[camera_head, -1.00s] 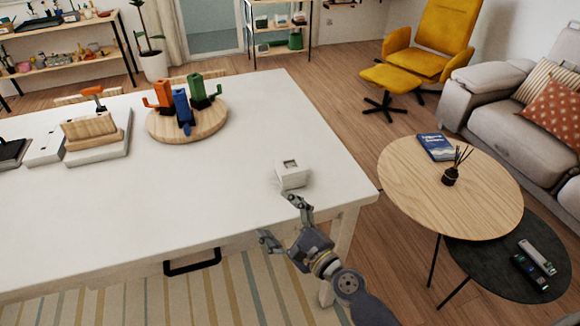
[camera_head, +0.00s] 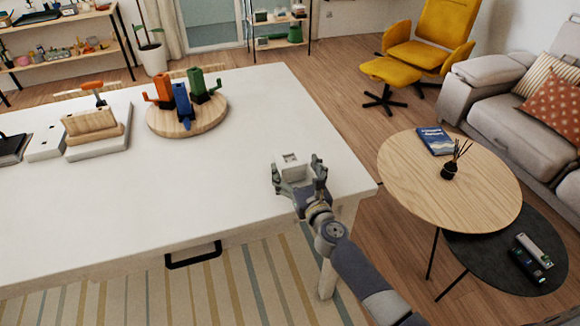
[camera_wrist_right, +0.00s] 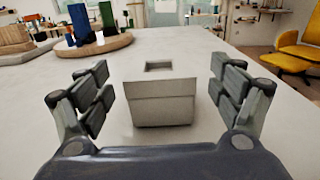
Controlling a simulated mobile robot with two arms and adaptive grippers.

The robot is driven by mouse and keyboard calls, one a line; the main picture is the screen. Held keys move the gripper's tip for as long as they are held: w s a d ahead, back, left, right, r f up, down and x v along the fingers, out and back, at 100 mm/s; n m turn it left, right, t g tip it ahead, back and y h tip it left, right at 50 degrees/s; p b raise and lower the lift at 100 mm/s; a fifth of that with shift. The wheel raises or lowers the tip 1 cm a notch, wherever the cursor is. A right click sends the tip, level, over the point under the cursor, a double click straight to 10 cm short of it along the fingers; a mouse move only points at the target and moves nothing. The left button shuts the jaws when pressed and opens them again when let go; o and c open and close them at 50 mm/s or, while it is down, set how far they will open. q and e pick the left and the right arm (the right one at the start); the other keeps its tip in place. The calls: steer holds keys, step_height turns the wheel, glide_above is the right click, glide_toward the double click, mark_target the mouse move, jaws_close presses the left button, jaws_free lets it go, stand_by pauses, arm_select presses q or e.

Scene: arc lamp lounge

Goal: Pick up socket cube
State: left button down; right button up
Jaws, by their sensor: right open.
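The socket cube (camera_head: 291,163) is a small white block with a square hole in its top. It stands on the white table (camera_head: 150,195) near the right front corner. My right gripper (camera_head: 299,174) is open at table height, with its fingers to either side of the cube. In the right wrist view the cube (camera_wrist_right: 159,98) sits between the open fingers of the gripper (camera_wrist_right: 158,95), with a gap on both sides. The cube's lower part is hidden by the gripper in the head view. My left gripper is not in view.
A round wooden board (camera_head: 215,116) with orange, blue and green pieces stands at the back of the table. White blocks and a wooden holder (camera_head: 92,125) are at the left. The table around the cube is clear. A round coffee table (camera_head: 400,190) stands to the right.

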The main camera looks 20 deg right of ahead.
mark_target(290, 158)
steer(key=w, duration=0.4)
steer(key=shift+w+a+f+b, duration=0.1)
steer(key=shift+w+a+b, duration=0.05)
steer(key=shift+w+b, duration=0.2)
steer(key=shift+s, duration=0.15)
steer(key=shift+c, duration=1.4)
steer(key=c, duration=1.1)
